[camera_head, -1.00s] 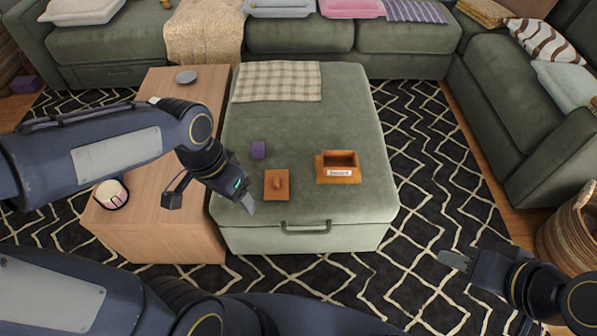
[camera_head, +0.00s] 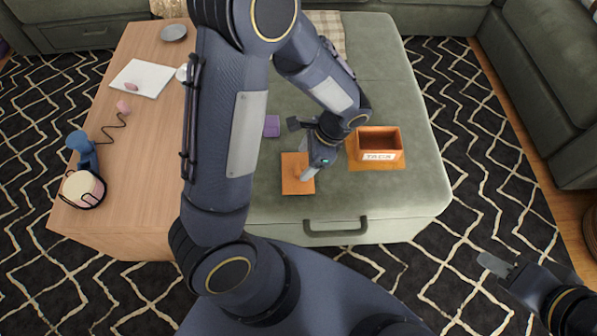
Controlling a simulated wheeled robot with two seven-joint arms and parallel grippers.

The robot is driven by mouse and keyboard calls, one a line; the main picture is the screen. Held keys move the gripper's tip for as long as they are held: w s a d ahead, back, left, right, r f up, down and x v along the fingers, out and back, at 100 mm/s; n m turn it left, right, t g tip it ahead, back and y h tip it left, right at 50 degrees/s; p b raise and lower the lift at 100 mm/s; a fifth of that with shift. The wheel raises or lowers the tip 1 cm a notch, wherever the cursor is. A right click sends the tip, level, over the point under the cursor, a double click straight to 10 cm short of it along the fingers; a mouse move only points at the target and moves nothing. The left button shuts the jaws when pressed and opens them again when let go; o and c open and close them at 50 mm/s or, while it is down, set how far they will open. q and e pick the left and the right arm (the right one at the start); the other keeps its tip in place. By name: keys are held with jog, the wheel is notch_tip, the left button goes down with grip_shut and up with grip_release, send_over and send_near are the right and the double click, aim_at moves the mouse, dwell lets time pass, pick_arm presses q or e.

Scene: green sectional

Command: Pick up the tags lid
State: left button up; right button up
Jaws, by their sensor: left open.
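The tags lid, a flat orange-brown square (camera_head: 291,184), lies on the green ottoman (camera_head: 415,195) near its front edge. My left gripper (camera_head: 308,170) is open, with its fingertips over the lid's right part. The gripper hides part of the lid and its knob, and I cannot tell whether the fingers touch it. The open orange-brown box (camera_head: 379,147) with a label on its front stands to the right of the lid. My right gripper (camera_head: 495,265) is low at the right, off the ottoman; whether it is open is unclear.
A small purple block (camera_head: 271,126) sits on the ottoman behind the lid. The ottoman's right side is clear.

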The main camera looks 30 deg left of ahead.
aim_at(299, 167)
pick_arm(q)
jog(key=b+x, duration=0.1)
jog(key=x, duration=0.2)
jog(key=shift+s+a+f, duration=0.15)
jog(key=shift+f, duration=0.1)
jog(key=c, duration=1.1)
jog(key=shift+o, duration=0.2)
jog(key=shift+r, duration=0.2)
